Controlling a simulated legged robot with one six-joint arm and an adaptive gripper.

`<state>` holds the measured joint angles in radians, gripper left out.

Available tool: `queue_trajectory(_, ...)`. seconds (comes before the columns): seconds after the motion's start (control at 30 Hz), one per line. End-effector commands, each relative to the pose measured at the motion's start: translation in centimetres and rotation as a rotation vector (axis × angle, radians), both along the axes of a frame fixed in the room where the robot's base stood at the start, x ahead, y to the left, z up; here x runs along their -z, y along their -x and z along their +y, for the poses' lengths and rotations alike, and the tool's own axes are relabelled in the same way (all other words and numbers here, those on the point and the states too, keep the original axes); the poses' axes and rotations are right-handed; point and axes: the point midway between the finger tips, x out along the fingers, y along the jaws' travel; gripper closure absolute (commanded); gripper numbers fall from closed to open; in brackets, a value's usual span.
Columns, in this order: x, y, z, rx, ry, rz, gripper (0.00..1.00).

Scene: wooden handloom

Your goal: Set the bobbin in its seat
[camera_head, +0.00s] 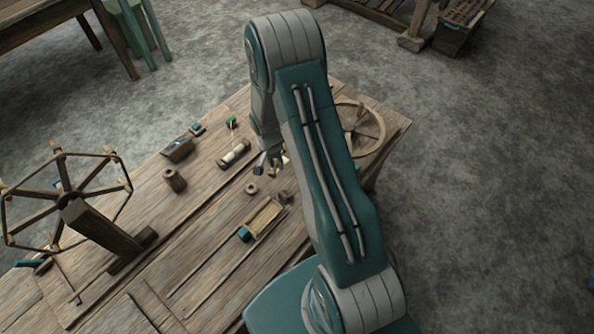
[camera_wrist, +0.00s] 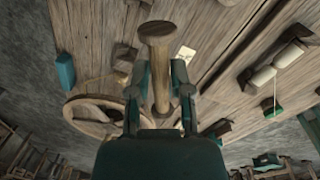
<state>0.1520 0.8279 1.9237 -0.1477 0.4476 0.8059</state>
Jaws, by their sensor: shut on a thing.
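My gripper (camera_wrist: 159,80) is shut on a brown wooden bobbin (camera_wrist: 158,35) in the wrist view. The bobbin's round end sticks out past the fingertips, and its shaft runs back between the two fingers. In the head view my gripper (camera_head: 270,162) is over the far right part of the bench, and the held bobbin is too small there to make out clearly. A long wooden holder with a pale hollow (camera_head: 265,216) and a teal end lies on the bench nearer the camera. I cannot tell which part is the bobbin's seat.
The wooden bench (camera_head: 205,215) also carries a white-wound roller (camera_head: 234,153), a dark wooden cup (camera_head: 175,180), a small ring (camera_head: 251,188) and a block (camera_head: 177,149). A spoked winder (camera_head: 70,200) stands at left. A wooden wheel (camera_head: 377,127) lies at right, partly behind my arm.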

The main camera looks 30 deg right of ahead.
Motion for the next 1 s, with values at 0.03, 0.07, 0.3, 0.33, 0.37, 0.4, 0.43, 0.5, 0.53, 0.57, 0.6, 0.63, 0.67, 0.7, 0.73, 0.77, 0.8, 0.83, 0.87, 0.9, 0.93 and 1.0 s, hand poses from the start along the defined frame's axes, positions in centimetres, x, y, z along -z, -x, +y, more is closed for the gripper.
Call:
queue_trajectory(0.03, 1.4, 1.2, -1.3, 0.116, -0.015, -0.01, 0.93)
queue_trajectory(0.07, 2.0, 1.6, -1.8, 0.18, -0.022, -0.023, 0.93)
queue_trajectory(0.3, 4.2, 3.1, -3.6, 0.406, -0.042, -0.072, 0.93)
queue_trajectory(0.33, 4.3, 3.1, -3.7, 0.408, -0.043, -0.073, 0.93)
queue_trajectory(0.37, 4.5, 3.1, -3.6, 0.408, -0.043, -0.073, 0.93)
queue_trajectory(0.4, 4.7, 3.1, -3.6, 0.406, -0.042, -0.072, 0.93)
queue_trajectory(0.43, 4.9, 3.1, -3.6, 0.405, -0.042, -0.072, 0.93)
queue_trajectory(0.5, 5.5, 3.1, -3.6, 0.404, -0.042, -0.071, 0.93)
queue_trajectory(0.53, 5.8, 3.1, -3.6, 0.403, -0.042, -0.071, 0.93)
queue_trajectory(0.57, 6.1, 3.2, -3.6, 0.403, -0.042, -0.071, 0.93)
queue_trajectory(0.6, 6.5, 3.1, -3.6, 0.402, -0.042, -0.071, 0.93)
queue_trajectory(0.63, 6.8, 3.1, -3.6, 0.402, -0.042, -0.071, 0.93)
queue_trajectory(0.67, 7.1, 3.1, -3.6, 0.402, -0.042, -0.071, 0.93)
queue_trajectory(0.7, 7.4, 3.1, -3.6, 0.401, -0.043, -0.071, 0.93)
queue_trajectory(0.73, 7.7, 3.1, -3.6, 0.401, -0.043, -0.071, 0.93)
queue_trajectory(0.77, 8.0, 3.1, -3.6, 0.401, -0.042, -0.071, 0.93)
queue_trajectory(0.8, 8.4, 3.1, -3.6, 0.401, -0.043, -0.071, 0.93)
queue_trajectory(0.83, 8.7, 3.1, -3.6, 0.4, -0.043, -0.071, 0.93)
queue_trajectory(0.87, 8.9, 3.1, -3.6, 0.4, -0.042, -0.071, 0.93)
queue_trajectory(0.9, 9.3, 3.1, -3.6, 0.4, -0.042, -0.071, 0.93)
queue_trajectory(0.93, 9.5, 3.1, -3.6, 0.4, -0.042, -0.071, 0.93)
queue_trajectory(1.0, 10.0, 3.1, -3.6, 0.4, -0.043, -0.072, 0.93)
